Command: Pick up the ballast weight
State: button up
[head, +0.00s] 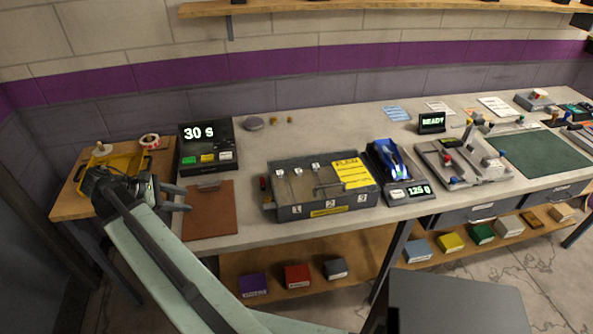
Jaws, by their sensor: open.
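No object in view is labelled clearly enough for me to say which is the ballast weight. A blue slot car (390,158) rests on a black scale (404,193) whose display seems to read 125.0. My gripper (181,198) is open and empty at the left, over the bench's left end near a brown clipboard (209,211). It is well apart from the brass pieces and the car.
A grey box (291,213) with numbered slots and a yellow card stands mid-bench. A timer (207,147) showing 30 S is behind the clipboard. A yellow tray (119,163) lies on the wooden side table (72,206). A grey fixture (463,165) and green mat (540,156) are at right.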

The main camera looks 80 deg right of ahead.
jog(key=s+d+r+m+g+y, duration=0.1)
jog(key=s+d+r+g, duration=0.1)
jog(key=s+d, duration=0.55)
jog(key=s+d+r+m+g, duration=0.1)
jog(key=s+d+r+g, duration=0.1)
jog(key=s+d, duration=0.5)
jog(key=g+y, duration=0.2)
jog(key=g, duration=0.1)
send_near(314, 165)
jog(key=shift+s+d+r+m+b, duration=0.15)
jog(key=shift+s+d+m+b, duration=0.15)
jog(key=shift+s+m+b, duration=0.35)
jog(key=shift+f+b+x, duration=0.15)
jog(key=shift+b+x, duration=0.6)
jog(key=shift+x, duration=1.25)
jog(key=shift+f+b+x, duration=0.15)
jog(key=shift+b+x, duration=0.55)
jog(key=shift+x, duration=1.35)
jog(key=shift+w+a+r, duration=0.1)
grip_shut()
